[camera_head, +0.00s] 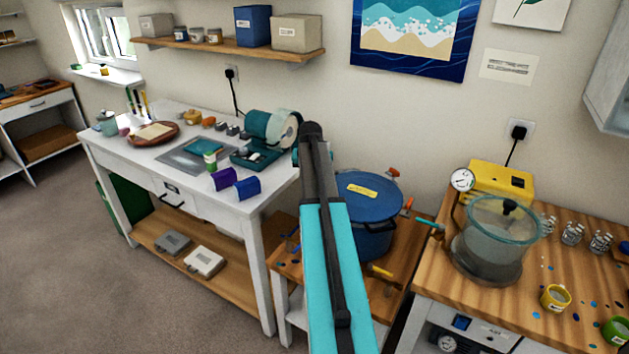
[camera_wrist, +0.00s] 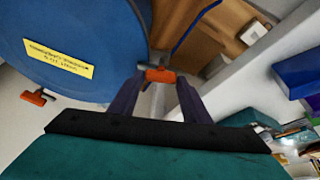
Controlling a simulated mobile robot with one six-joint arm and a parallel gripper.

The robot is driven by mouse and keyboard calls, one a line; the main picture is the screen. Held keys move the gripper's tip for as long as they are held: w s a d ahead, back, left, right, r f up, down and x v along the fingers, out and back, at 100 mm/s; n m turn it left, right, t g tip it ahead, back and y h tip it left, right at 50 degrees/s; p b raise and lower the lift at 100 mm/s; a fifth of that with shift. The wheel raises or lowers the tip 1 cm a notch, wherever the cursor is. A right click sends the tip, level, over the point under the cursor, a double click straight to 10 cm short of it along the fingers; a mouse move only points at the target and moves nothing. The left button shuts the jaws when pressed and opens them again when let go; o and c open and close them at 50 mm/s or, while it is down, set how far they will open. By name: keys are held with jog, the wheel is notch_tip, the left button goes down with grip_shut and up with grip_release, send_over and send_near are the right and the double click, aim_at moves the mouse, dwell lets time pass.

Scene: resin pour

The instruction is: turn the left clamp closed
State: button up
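The blue pot (camera_head: 368,194) with a yellow label on its lid stands on a low wooden table, partly behind my arm. Its lid also fills the upper left of the wrist view (camera_wrist: 60,25). In the wrist view an orange clamp handle (camera_wrist: 159,75) at the lid's edge lies between the tips of my gripper (camera_wrist: 160,78). The two dark fingers stand apart on either side of it; contact is not clear. This clamp is hidden behind my arm in the head view. Another orange clamp (camera_wrist: 38,97) shows at the wrist view's left.
Orange-handled clamps stand at the pot's back (camera_head: 393,173) and right side (camera_head: 408,204). A yellow handle (camera_head: 380,270) is at its front. The white workbench (camera_head: 110,155) is at left. A glass chamber (camera_head: 497,240) and yellow pump (camera_head: 500,180) stand on the right table.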

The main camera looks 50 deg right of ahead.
jog(key=o, duration=0.3)
jog(key=shift+r, duration=0.1)
jog(key=shift+b+v, duration=1.4)
jog(key=shift+v, duration=5.4)
jog(key=shift+w, duration=0.1)
